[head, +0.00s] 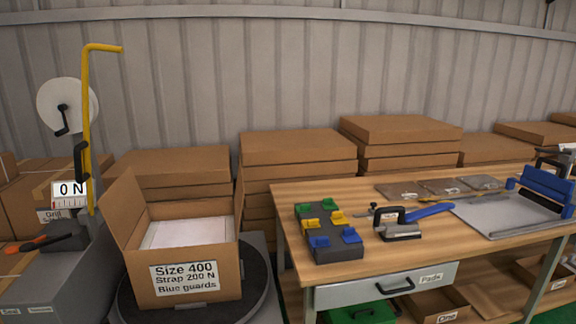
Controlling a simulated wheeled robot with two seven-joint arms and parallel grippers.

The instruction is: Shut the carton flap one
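An open cardboard carton (220,262) stands on a dark round turntable (262,280) at the lower left. Its front label reads "Size 400, Strap 200 N, Blue guards". The left flap (124,208) stands up and leans outward. A flap on the right side (239,200) also stands up, seen nearly edge-on. White flat contents (188,233) show inside the carton. I cannot tell which flap is called one. Neither of my grippers is in view.
A strapping stand with a yellow bent bar (87,130) and a "0 N" gauge (70,194) is left of the carton. Right is a workbench (420,262) with colored guards (318,215) and a blue-handled tool (402,222). Stacked cartons (297,146) stand behind.

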